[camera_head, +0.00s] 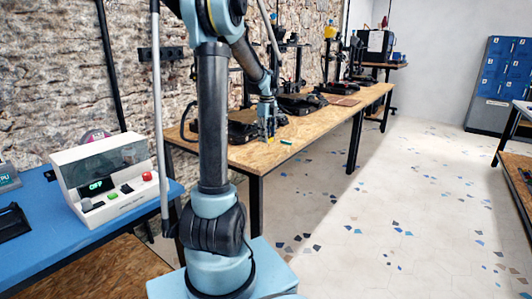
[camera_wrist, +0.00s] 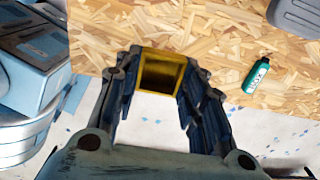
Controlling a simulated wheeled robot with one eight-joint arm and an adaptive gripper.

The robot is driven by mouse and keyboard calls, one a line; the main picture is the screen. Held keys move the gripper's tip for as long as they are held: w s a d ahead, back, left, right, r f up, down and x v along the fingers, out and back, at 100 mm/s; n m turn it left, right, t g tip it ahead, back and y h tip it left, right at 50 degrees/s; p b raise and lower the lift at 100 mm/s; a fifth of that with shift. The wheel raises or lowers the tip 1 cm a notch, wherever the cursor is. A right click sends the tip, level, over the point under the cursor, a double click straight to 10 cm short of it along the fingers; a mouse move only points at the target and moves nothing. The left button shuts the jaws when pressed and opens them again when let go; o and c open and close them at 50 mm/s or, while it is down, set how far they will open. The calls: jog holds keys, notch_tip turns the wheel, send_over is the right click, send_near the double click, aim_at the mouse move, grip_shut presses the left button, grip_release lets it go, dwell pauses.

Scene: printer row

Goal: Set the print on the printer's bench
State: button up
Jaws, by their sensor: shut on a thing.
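A yellow, hollow, box-shaped print (camera_wrist: 161,72) sits between the fingers of my gripper (camera_wrist: 161,88) in the wrist view. The gripper is shut on it, with a dark finger along each side. The wooden printer's bench (camera_wrist: 210,30) lies beneath and beyond the print; the front edge of the bench runs just below the print in the picture. I cannot tell whether the print touches the bench.
A green bottle (camera_wrist: 257,75) lies on the bench to the right of the print. A dark grey object (camera_wrist: 298,14) is at the top right corner. Several black printers (camera_head: 300,102) stand along the bench. A blue table (camera_head: 45,215) with a white control box (camera_head: 108,185) is at the left.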

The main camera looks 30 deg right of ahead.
aim_at(267, 155)
jog(key=shift+f, duration=3.3)
jog(key=o, duration=0.7)
jog(key=shift+f, duration=0.1)
